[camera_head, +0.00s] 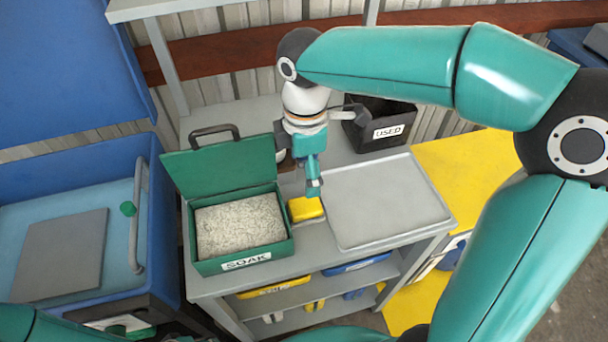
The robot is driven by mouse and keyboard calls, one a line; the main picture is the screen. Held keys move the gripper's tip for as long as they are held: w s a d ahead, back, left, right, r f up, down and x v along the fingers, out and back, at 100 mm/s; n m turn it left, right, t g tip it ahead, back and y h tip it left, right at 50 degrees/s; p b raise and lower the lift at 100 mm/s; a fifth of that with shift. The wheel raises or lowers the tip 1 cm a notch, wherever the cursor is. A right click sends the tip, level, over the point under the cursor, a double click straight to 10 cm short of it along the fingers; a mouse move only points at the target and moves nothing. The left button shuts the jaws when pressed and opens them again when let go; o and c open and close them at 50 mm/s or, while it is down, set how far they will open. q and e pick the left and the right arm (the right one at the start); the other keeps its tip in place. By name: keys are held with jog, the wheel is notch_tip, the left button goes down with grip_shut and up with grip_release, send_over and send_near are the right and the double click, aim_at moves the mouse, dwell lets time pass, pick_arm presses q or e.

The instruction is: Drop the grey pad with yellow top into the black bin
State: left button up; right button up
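The pad with a yellow top (305,208) lies on the grey bench between the green SOAK box and the grey tray. Only a thin grey part shows under its yellow top. My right gripper (314,188) points down just above and behind the pad, with its tips close to the pad's far edge. Its fingers are seen nearly edge-on, so I cannot tell whether they are open or touch the pad. The black bin (369,139), labelled USED, stands at the back right of the bench, partly behind my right wrist. My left gripper is out of view.
The green SOAK box (282,252) holds a speckled grey block, its lid raised at the back. An empty grey tray (390,200) fills the bench's right side. A blue case (165,235) stands open at left. Lower shelves hold yellow and blue items.

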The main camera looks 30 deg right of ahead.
notch_tip(320, 180, up, 4)
send_over(302, 205)
jog(key=f, duration=1)
jog(key=shift+d+f, duration=0.25)
jog(key=shift+f, duration=0.15)
jog(key=shift+a+f, duration=0.2)
jog(key=shift+f, duration=3.05)
jog(key=c, duration=1.3)
jog(key=shift+r, duration=0.1)
jog(key=shift+c, duration=0.2)
